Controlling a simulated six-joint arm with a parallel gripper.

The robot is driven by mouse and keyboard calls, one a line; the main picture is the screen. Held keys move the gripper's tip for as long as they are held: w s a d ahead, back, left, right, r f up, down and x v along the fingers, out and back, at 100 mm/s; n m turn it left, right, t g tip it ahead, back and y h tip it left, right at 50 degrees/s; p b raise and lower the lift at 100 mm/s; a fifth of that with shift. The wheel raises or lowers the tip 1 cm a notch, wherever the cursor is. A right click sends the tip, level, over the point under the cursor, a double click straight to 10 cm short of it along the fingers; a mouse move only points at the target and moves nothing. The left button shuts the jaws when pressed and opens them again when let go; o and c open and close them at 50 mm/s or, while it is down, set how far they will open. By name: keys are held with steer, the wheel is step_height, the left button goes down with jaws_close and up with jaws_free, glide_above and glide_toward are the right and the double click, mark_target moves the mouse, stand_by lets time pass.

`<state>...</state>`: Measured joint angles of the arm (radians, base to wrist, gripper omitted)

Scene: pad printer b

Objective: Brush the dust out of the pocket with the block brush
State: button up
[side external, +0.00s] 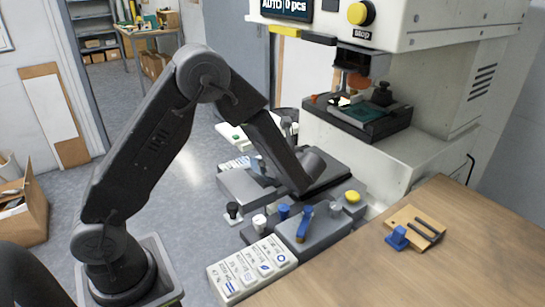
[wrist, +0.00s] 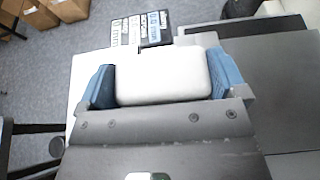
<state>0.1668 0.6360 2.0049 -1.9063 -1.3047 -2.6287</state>
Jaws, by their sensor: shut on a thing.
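My gripper (wrist: 163,84) is shut, its two blue fingertips on either side of a pale grey block (wrist: 163,72) with rounded corners. I cannot tell for sure that this block is the block brush; no bristles show. The pocket and any dust are not visible; the held block and my gripper cover much of the wrist view.
The pad printer (side external: 410,165) stands behind right, with a dark bed (side external: 372,128) under its head. A wooden board (side external: 405,217) with a blue block (side external: 398,238) and two dark bars lies on the otherwise clear table (side external: 460,265).

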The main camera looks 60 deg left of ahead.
steer(key=shift+f, duration=0.7)
stand_by(0.6)
